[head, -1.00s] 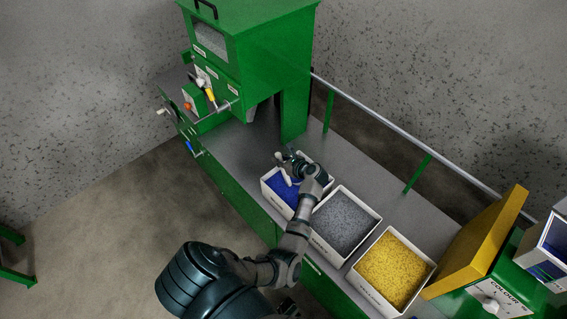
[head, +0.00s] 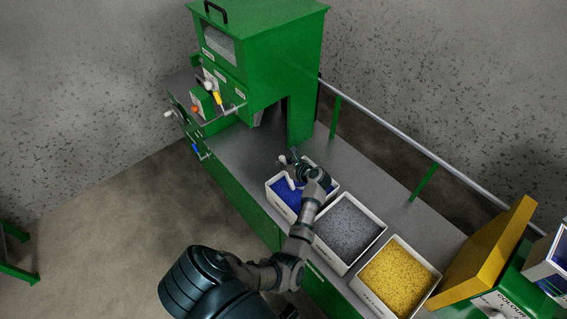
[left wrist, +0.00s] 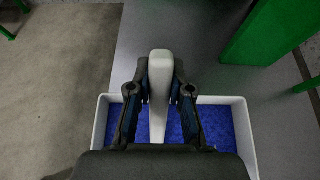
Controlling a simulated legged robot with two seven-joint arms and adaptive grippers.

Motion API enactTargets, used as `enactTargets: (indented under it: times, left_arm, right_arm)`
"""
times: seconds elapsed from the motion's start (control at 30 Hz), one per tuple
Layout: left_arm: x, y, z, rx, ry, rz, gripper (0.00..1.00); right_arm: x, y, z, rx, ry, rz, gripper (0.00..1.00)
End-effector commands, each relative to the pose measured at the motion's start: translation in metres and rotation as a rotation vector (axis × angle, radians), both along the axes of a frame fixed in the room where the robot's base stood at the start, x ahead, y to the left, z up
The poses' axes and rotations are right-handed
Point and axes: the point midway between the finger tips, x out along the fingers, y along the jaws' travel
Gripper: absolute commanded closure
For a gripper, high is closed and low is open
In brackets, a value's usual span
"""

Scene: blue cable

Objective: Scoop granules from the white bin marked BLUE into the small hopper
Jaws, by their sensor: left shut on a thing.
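The white bin (head: 277,201) with blue granules (head: 285,192) stands on the grey bench. It also shows in the left wrist view (left wrist: 101,121). My left gripper (head: 294,168) is above it, its two fingers shut on a white handle (left wrist: 160,85), which I take to be the scoop's. The scoop's bowl is hidden or cannot be made out. A green box marked COLOUR (head: 513,303) with a raised yellow lid (head: 490,252) stands at the lower right; it seems to be the small hopper. My right gripper is not in view.
A white bin of grey granules (head: 347,228) and one of yellow granules (head: 398,275) stand beside the blue one, towards the box. A large green machine (head: 275,65) rises at the back. A metal rail (head: 400,150) runs along the bench's far side.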

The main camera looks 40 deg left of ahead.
Motion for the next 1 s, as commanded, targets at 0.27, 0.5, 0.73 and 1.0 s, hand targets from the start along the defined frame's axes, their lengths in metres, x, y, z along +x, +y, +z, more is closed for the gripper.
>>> enactTargets:
  times: [0.27,0.5,0.73,1.0]
  left_arm:
    - [0.000,0.000,0.001,0.002,-0.002,0.000,1.00]
    - [0.001,-0.001,0.003,0.010,-0.004,-0.001,1.00]
    - [-0.001,-0.017,0.030,0.084,-0.013,-0.004,1.00]
    - [-0.002,-0.027,0.052,0.130,-0.018,-0.005,1.00]
  right_arm:
    - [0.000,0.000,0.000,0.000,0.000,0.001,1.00]
    - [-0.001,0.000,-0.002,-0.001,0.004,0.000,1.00]
    - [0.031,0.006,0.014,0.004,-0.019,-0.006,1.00]
    - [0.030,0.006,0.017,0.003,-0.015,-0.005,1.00]
